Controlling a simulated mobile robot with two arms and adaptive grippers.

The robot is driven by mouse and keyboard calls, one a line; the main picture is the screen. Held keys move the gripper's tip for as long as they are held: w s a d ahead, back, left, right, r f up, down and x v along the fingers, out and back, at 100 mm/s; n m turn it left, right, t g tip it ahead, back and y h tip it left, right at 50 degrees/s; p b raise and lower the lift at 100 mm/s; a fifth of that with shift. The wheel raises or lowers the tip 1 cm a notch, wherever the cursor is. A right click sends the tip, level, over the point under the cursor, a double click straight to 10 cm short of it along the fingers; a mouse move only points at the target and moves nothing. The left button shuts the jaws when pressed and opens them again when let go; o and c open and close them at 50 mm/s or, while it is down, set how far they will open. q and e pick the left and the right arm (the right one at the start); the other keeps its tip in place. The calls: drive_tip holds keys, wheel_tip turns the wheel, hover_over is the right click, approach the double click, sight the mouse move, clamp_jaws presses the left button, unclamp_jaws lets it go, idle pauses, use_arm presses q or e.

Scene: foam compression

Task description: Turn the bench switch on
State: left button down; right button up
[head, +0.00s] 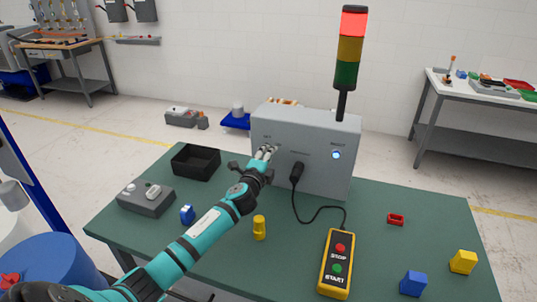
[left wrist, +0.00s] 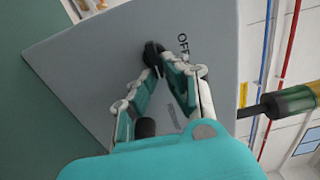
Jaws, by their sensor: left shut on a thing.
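The grey control box (head: 325,130) stands at the back of the green bench. The bench switch, a black knob (left wrist: 152,50), is on the box's front face in the left wrist view, beside an OFF label (left wrist: 183,43). My left gripper (head: 266,152) reaches the left part of the box front. In the left wrist view, its fingertips are closed around the knob. In the head view the gripper hides the knob. The knob's exact turn is hard to tell. My right gripper is not in view.
The signal tower (head: 349,50) shows its red top lit. A black plug (head: 297,172) sits in the box front; its cable runs to a yellow pendant (head: 325,284). A black bin (head: 196,162), grey device (head: 146,199) and small blocks lie on the green bench (head: 375,245).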

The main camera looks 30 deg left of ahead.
use_arm(q)
drive_tip(key=shift+f, duration=0.15)
drive_tip(key=c, duration=1.4)
unclamp_jaws()
drive_tip(key=shift+s, duration=0.1)
drive_tip(key=v, duration=1.2)
